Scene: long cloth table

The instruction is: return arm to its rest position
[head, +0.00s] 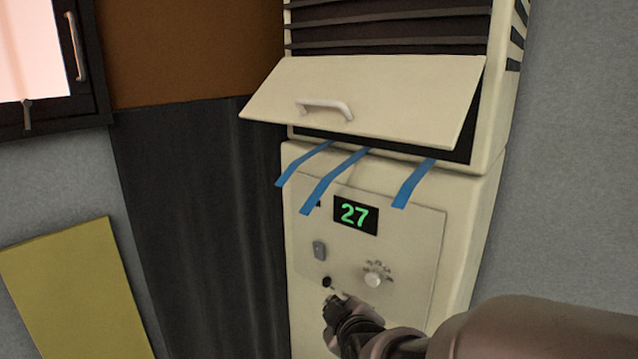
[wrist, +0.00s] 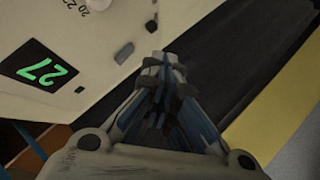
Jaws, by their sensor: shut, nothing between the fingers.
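My gripper (head: 334,300) is in front of the lower part of a cream cabinet unit's control panel (head: 420,235) in the head view. In the wrist view my gripper (wrist: 163,62) is shut, its fingertips together with nothing between them. The panel has a display (head: 355,215) reading a green 27, a round knob (head: 376,274), a grey switch (head: 319,250) and a small black button (head: 326,282) just above my fingertips. I cannot tell whether my fingertips touch the panel.
A cream flap (head: 400,95) with a handle is tilted outward above the panel. Blue strips (head: 414,184) hang below it. A dark curtain-like panel (head: 200,220), a yellow board (head: 75,290) and a dark-framed window (head: 35,55) are to the left.

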